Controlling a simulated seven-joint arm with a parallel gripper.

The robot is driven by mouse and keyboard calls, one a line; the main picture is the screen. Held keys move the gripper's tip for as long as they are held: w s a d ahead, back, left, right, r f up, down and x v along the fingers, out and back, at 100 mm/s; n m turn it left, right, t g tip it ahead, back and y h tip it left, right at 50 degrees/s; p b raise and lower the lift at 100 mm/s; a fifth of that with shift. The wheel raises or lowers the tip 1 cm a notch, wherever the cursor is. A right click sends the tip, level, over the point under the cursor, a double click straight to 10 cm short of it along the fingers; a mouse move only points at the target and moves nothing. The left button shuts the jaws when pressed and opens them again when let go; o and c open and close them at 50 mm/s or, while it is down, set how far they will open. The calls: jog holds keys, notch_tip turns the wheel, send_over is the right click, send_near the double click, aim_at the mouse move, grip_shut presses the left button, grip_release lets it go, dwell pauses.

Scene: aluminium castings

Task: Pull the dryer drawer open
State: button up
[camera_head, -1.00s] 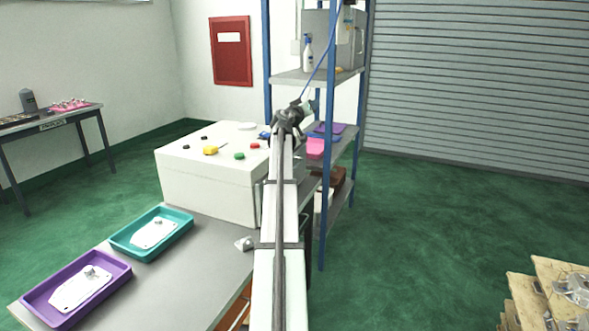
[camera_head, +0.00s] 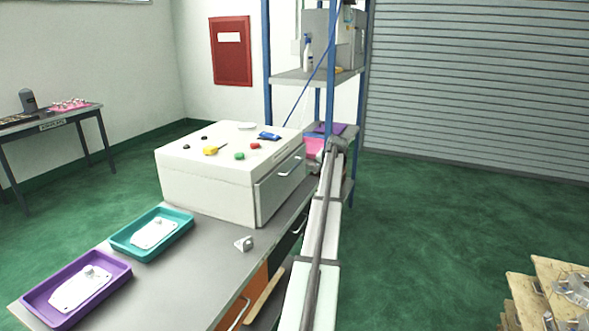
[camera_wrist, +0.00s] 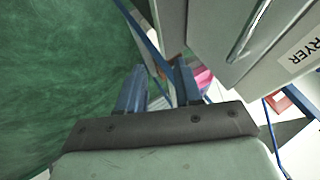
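The dryer is a white box (camera_head: 205,185) on the grey bench. Its grey drawer front (camera_head: 277,192) faces right and looks flush with the box, with a bar handle (camera_head: 291,165) near the top. In the wrist view the drawer front fills the upper right, with its handle (camera_wrist: 247,32) and part of a label reading "RYER" (camera_wrist: 301,52). My gripper (camera_wrist: 159,85) is open and empty, its two blue fingers apart. The handle lies to the right of the fingers, not between them. In the head view my arm reaches past the dryer's right side and the fingers are hidden.
A blue-posted shelf rack (camera_head: 300,77) stands close behind the dryer. Several small items lie on the dryer's top. A teal tray (camera_head: 187,237), a purple tray (camera_head: 122,277) and a small casting (camera_head: 244,243) are on the bench.

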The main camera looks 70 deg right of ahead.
aim_at(295, 166)
jog(key=w+t+y, duration=0.2)
jog(key=w+t, duration=0.1)
jog(key=w, duration=0.1)
jog(key=w+a+t+y, duration=0.1)
jog(key=w+t+y, duration=0.1)
jog(key=w+t, duration=0.2)
jog(key=w+n+t+y, duration=0.1)
jog(key=w+t+y, duration=0.1)
jog(key=w+t, duration=0.2)
jog(key=shift+w+a+f, duration=0.1)
jog(key=shift+a+f, duration=0.05)
jog(key=shift+a, duration=0.25)
dwell(0.5)
grip_shut()
dwell(0.5)
